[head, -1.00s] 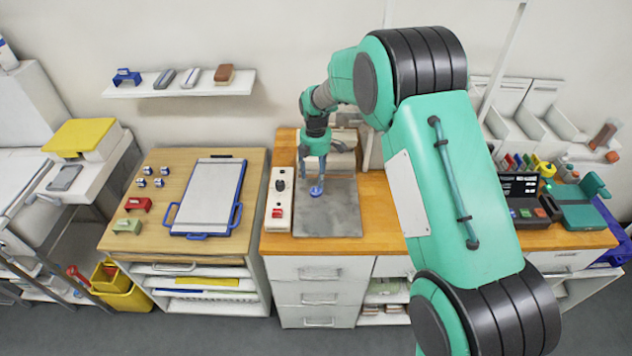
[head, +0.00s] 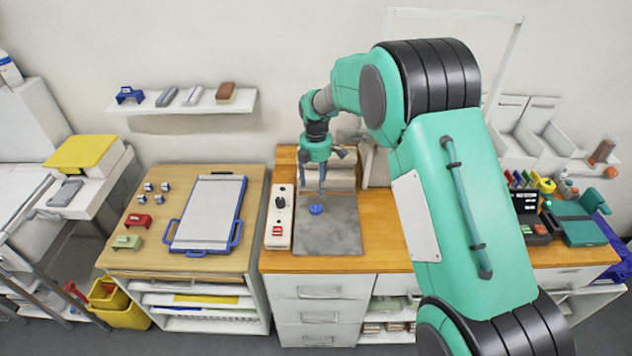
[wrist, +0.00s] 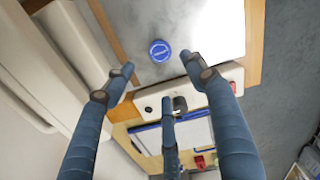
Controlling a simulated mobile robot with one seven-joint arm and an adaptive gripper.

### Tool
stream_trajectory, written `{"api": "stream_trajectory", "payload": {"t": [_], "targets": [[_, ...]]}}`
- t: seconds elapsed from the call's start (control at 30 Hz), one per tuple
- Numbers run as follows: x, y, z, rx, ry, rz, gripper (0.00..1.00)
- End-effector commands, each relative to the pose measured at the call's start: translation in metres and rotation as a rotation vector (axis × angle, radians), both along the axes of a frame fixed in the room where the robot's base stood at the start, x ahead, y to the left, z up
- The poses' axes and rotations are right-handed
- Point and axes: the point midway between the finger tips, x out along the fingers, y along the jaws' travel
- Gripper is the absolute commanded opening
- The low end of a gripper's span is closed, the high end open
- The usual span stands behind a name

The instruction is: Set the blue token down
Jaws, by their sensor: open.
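The blue token (head: 316,209) lies on the grey plate (head: 330,238) on the wooden counter. In the wrist view the blue token (wrist: 160,51) is a round disc with raised lettering, on the bright grey plate (wrist: 205,30). My gripper (head: 321,190) is above the token in the head view, apart from it. In the wrist view my gripper (wrist: 160,85) has its blue fingers spread, with nothing between them, and the token shows beyond the fingertips.
A white control box (head: 279,216) with a black knob and red switch stands just left of the plate. A clipboard-like board (head: 207,214) lies on the left table. A wooden rack (head: 327,176) stands behind the plate.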

Motion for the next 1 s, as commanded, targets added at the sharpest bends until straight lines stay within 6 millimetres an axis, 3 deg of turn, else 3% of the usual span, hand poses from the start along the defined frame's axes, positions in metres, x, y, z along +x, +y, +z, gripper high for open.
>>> {"api": "stream_trajectory", "payload": {"t": [0.3,0.47,0.57,0.77,1.0], "targets": [[0.0,0.0,0.001,0.0,-0.001,-0.002,0.56],[-0.003,-0.004,0.012,0.003,-0.009,-0.028,0.56],[-0.008,-0.011,0.028,0.006,-0.02,-0.071,0.56],[-0.031,-0.034,0.08,0.022,-0.057,-0.221,0.56],[-0.075,-0.069,0.151,0.054,-0.109,-0.459,0.56]]}}
